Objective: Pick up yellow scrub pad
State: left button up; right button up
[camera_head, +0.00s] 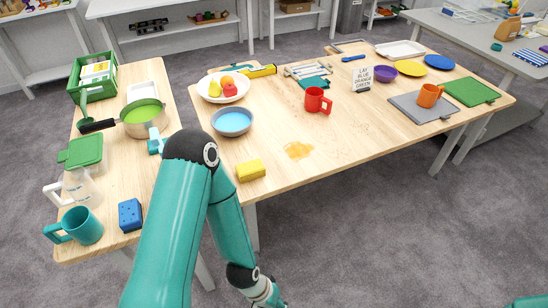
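The yellow scrub pad (250,170) is a small yellow block lying flat near the front edge of the long wooden table (345,140), at its left end. My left arm rises from the bottom, bends at the elbow to the left of the pad and runs back down in front of the table. Its wrist reaches the bottom edge of the picture, and its gripper is out of view. Only a small teal piece of my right arm shows at the bottom right corner, and its gripper is out of view. Nothing visible touches the pad.
An orange-brown stain (298,150) is right of the pad, with a red mug (318,100) behind it. A blue bowl (232,122) stands behind the pad. A blue sponge (130,215) and teal mug (75,226) stand on the left table. Bare tabletop surrounds the stain.

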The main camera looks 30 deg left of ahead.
aim_at(245, 172)
jog(key=u, duration=0.1)
jog(key=i, duration=0.8)
jog(key=u, duration=0.6)
